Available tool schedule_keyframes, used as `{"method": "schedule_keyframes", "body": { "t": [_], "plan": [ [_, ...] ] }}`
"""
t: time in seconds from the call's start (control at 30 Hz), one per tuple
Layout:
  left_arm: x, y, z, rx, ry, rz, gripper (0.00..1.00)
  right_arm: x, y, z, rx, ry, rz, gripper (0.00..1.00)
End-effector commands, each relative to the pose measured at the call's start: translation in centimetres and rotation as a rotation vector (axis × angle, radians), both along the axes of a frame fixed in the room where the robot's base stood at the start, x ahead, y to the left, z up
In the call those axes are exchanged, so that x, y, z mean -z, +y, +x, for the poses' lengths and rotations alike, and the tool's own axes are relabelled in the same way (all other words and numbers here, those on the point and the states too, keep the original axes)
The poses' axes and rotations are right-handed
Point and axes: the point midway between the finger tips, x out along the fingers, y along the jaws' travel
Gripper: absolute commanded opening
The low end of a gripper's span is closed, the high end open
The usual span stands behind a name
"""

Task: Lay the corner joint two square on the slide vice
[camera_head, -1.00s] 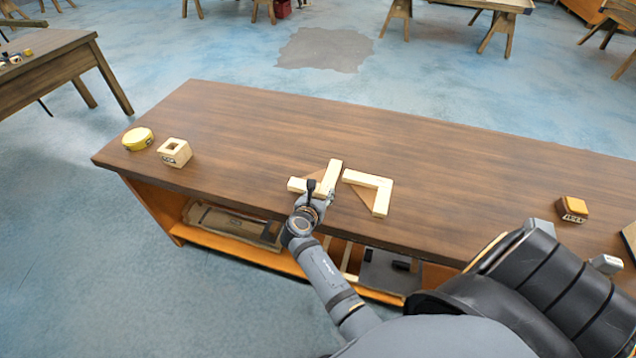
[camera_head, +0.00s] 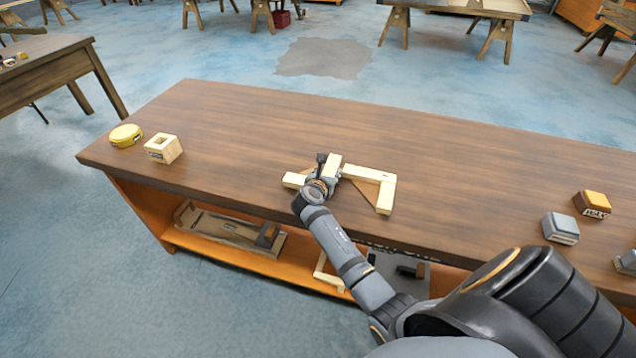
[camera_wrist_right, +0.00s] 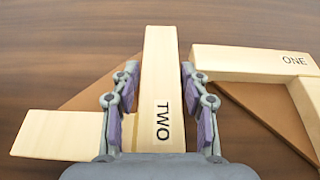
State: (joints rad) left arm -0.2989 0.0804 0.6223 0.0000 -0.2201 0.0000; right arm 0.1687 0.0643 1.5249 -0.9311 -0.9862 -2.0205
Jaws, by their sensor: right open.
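Corner joint two, an L of pale wood marked TWO, lies on the bench top in the wrist view (camera_wrist_right: 162,50) and the head view (camera_head: 293,180). My right gripper (camera_wrist_right: 159,75) is open, with one finger on each side of the joint's lettered leg. It also shows in the head view (camera_head: 325,166), where it hides part of the joint. A brown triangular piece lies at the joint's inner corner. I cannot pick out the slide vice for sure; a wooden fixture with an upright block (camera_head: 236,230) lies on the lower shelf. My left gripper is out of view.
Corner joint one (camera_head: 386,192) lies just right of joint two. Grey (camera_head: 561,228) and orange-topped (camera_head: 593,203) blocks stand right. The bench's back middle is clear.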

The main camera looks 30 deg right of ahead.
Motion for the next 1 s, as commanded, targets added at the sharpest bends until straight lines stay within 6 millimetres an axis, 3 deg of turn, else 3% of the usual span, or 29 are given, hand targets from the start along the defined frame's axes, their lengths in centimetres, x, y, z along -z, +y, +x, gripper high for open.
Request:
{"method": "schedule_keyframes", "body": {
  "t": [0.17,0.5,0.77,0.87,1.0],
  "plan": [
    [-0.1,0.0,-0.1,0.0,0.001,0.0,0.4,-0.1,0.0,0.0,0.0,0.0,0.0,0.43],
    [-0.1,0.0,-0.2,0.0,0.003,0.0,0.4,-0.1,0.0,0.0,0.0,-0.001,0.001,0.0],
    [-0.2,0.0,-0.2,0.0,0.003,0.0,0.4,-0.3,0.1,0.0,0.0,-0.001,0.001,0.0],
    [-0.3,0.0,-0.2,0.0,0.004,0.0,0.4,-1.2,0.0,0.0,0.001,-0.003,0.0,0.0],
    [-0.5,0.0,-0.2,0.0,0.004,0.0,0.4,-3.7,0.0,0.1,0.002,-0.006,0.0,0.0]
  ]
}}
